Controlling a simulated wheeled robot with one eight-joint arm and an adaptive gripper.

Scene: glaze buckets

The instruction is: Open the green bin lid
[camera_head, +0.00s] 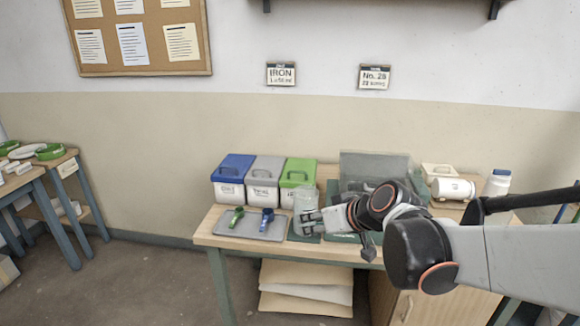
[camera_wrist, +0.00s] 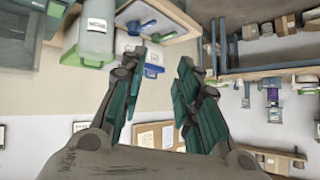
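In the head view the green bin (camera_head: 298,173) has a white body and a green lid with a handle, and the lid is shut. It stands at the right end of a row of three bins at the back of the table. My gripper (camera_head: 306,222) is in front of and below it, apart from the lid. A clear jar stands between them and hides part of the bin's front. In the wrist view my gripper (camera_wrist: 160,62) is open, with nothing between its fingers. A pale labelled container with a green edge shows at upper left there; I cannot tell whether it is the bin.
The blue-lidded bin (camera_head: 233,172) and grey-lidded bin (camera_head: 264,175) stand to the left. The clear jar (camera_head: 304,200) is close to my gripper. A grey tray (camera_head: 232,228) holds a green scoop (camera_head: 237,216) and a blue scoop (camera_head: 267,219). White containers (camera_head: 452,189) stand at right.

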